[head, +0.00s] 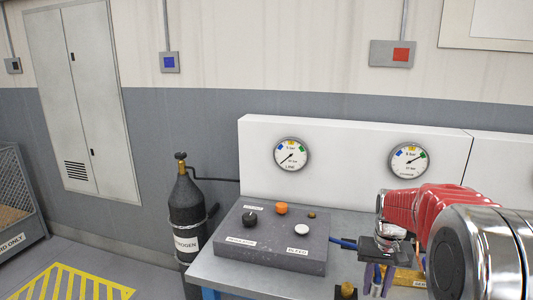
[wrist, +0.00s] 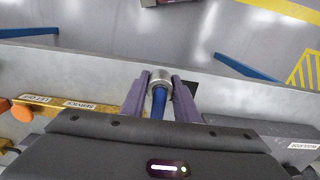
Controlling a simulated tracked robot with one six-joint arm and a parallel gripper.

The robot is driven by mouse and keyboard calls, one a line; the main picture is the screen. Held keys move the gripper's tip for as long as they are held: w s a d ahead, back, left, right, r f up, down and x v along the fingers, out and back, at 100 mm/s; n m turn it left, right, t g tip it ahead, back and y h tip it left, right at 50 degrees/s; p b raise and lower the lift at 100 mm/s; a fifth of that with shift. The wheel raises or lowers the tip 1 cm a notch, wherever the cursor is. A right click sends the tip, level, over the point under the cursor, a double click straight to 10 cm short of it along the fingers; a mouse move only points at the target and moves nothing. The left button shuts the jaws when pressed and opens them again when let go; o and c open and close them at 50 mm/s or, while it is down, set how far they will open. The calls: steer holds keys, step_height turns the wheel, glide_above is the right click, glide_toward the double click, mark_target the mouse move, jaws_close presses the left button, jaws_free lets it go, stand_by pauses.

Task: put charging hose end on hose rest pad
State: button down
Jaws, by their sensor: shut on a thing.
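My gripper (wrist: 160,92) is shut on the charging hose end, a silver metal collar (wrist: 160,76) with blue hose (wrist: 158,103) behind it. In the wrist view the purple fingers stand on either side of it. In the head view my gripper (head: 378,280) points down over the front of the bench, with blue hose (head: 345,242) to its left. A dark flat patch (wrist: 187,104) shows on the grey bench beside the right finger, mostly hidden. It may be the hose rest pad; I cannot tell. Whether the hose end touches the bench is unclear.
A brass bar (wrist: 88,104) with labels and an orange knob (wrist: 22,112) lies left in the wrist view. A dark control block (head: 270,238) with knobs stands on the bench (head: 225,272). A black nitrogen cylinder (head: 188,208) stands left. Gauges are on the white panel (head: 350,150).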

steer(key=shift+n, duration=0.8)
steer(key=w+a+f, duration=0.1)
steer(key=a, duration=0.1)
steer(key=w+a+f, duration=0.1)
steer(key=a, duration=0.2)
steer(key=w+a+f, duration=0.1)
steer(key=a, duration=0.1)
steer(key=shift+w+a+f, duration=0.1)
steer(key=shift+w+a, duration=0.15)
steer(key=shift+a, duration=0.05)
steer(key=shift+n, duration=0.8)
steer(key=a+f, duration=0.1)
steer(key=a, duration=0.1)
steer(key=a+f, duration=0.1)
steer(key=a, duration=0.2)
steer(key=a+f, duration=0.1)
steer(key=a, duration=0.1)
steer(key=shift+w+a, duration=0.2)
steer(key=shift+w, duration=0.1)
